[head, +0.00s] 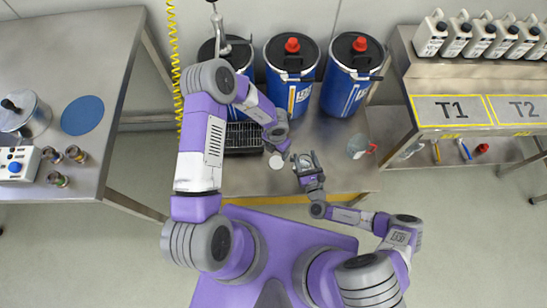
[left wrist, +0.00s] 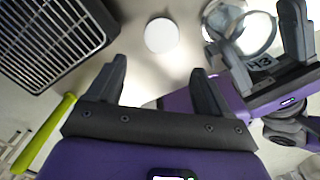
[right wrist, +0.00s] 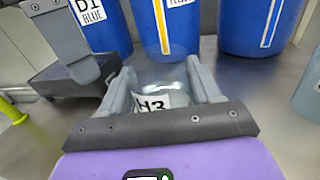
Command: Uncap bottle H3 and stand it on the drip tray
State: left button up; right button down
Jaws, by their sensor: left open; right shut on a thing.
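Bottle H3 (head: 303,161) is clear, with a white H3 label (left wrist: 261,64). My right gripper (head: 306,168) is shut on it over the bench; the bottle also shows between the fingers in the right wrist view (right wrist: 160,93). Its round top looks uncovered in the left wrist view. A white round cap (head: 275,162) lies on the bench left of the bottle; it also shows in the left wrist view (left wrist: 161,35). My left gripper (head: 279,143) is open and empty, just above the cap. The black slatted drip tray (left wrist: 50,38) is left of the cap, with nothing on it.
Three blue drums (head: 291,68) stand along the back of the bench. A clear jug (head: 357,146) with a red handle stands at the right. A side table (head: 55,45) is at the left. White canisters (head: 456,36) line a shelf at the right, behind marked areas T1 and T2.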

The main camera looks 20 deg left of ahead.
pick_arm(q)
jog(key=s+d+r+m+h, duration=0.1)
jog(key=s+m+h, duration=0.1)
jog(key=s+m, duration=0.6)
jog(key=s+d+r+m+h, duration=0.1)
jog(key=s+m, duration=0.7)
jog(key=m, duration=1.3)
jog(key=shift+s+r+h, duration=0.35)
jog(key=shift+r+h, duration=0.05)
jog(key=shift+h, duration=0.3)
